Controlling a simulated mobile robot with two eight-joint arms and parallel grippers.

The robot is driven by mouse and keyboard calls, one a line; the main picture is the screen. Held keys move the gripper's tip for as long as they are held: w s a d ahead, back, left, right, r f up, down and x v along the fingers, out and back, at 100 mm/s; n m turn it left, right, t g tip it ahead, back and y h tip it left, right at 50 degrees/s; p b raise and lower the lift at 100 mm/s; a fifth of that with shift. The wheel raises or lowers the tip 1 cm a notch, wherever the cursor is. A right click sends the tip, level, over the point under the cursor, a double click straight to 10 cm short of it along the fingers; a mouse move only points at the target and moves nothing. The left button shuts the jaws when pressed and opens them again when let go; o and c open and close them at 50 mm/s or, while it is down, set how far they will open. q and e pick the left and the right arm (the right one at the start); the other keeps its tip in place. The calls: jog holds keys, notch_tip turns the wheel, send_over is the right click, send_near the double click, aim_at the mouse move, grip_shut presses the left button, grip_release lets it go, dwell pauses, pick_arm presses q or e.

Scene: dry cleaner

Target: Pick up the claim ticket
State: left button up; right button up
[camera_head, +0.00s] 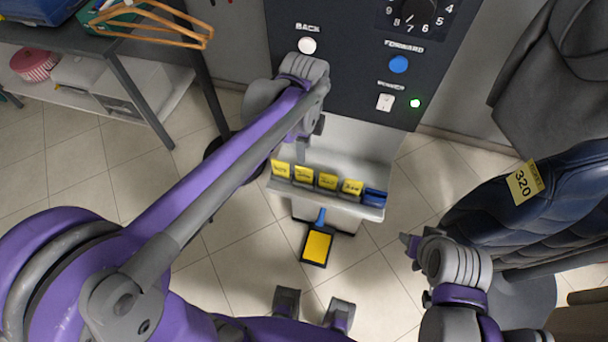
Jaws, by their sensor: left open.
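I cannot tell for certain which item is the claim ticket. Several yellow cards (327,181) with small dark print stand in a row in a grey tray (345,165) below the control panel. A dark blue item (375,197) lies at the tray's right end. A yellow tag (524,186) reading 320 hangs on a dark blue padded garment at the right. My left gripper (310,138) is open and points down, just above and behind the left part of the card row; my arm partly hides it. My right gripper (410,243) is at the lower right, its fingers mostly hidden.
The control panel (355,75) with a white and a blue button stands behind the tray. A yellow pad in a dark frame (317,246) is below the tray. A shelf with a wooden hanger (165,25) is at the left. Garments (560,195) crowd the right side.

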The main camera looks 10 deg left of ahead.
pick_arm(q)
send_over(304, 170)
notch_tip(304, 170, down, 5)
jog(key=shift+w+r, duration=0.1)
jog(key=shift+f+b, duration=0.4)
jog(key=shift+f, duration=2.5)
grip_shut()
